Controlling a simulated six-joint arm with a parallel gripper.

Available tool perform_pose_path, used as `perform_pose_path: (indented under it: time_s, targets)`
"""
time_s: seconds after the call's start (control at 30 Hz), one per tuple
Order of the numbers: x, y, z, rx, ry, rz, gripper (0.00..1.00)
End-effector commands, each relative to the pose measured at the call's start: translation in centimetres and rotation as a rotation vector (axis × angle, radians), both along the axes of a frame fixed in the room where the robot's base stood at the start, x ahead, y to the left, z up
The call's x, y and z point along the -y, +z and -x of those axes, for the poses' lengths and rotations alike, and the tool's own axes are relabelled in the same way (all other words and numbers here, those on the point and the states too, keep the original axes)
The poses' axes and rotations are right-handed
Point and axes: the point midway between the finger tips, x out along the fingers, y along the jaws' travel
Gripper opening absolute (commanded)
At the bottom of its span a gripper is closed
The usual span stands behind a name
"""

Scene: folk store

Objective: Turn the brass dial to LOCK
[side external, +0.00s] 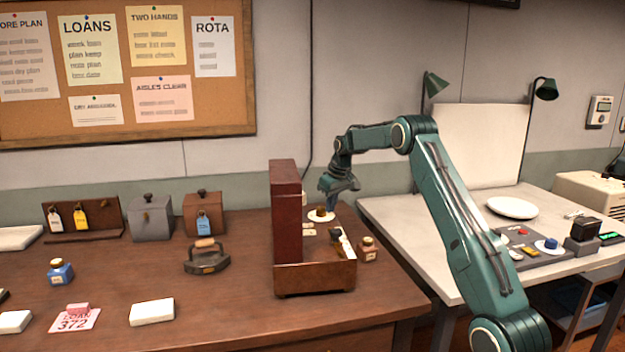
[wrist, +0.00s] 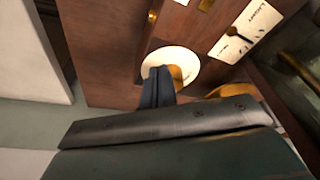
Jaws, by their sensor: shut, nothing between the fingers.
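The brass dial (side external: 320,210) is a small brass knob on a round white plate (side external: 315,217), beside the tall dark red upright case. In the wrist view the knob (wrist: 177,73) shows on the white plate (wrist: 150,65), partly covered by my fingers. My gripper (side external: 326,190) points down just above the dial. In the wrist view its dark fingertips (wrist: 158,72) are together and empty, beside the knob; I cannot tell whether they touch it. No LOCK mark is readable, and the dial's setting cannot be made out.
The red upright case (side external: 286,195) and its open wooden tray (side external: 315,278) stand left of and before the dial. A small bottle (side external: 368,250) is at right. A white card with a black pointer (wrist: 240,33) shows near the plate. A flat iron (side external: 206,258) sits left.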

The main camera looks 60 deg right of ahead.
Motion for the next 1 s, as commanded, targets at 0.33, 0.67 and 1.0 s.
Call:
perform_pose_path:
  time_s: [0.33,0.67,1.0]
  targets:
    - [0.0,0.1,0.0,0.006,0.002,0.003,0.00]
    - [0.1,0.0,0.7,0.003,0.002,0.002,0.00]
    - [0.1,1.2,0.7,0.004,0.001,0.002,0.00]
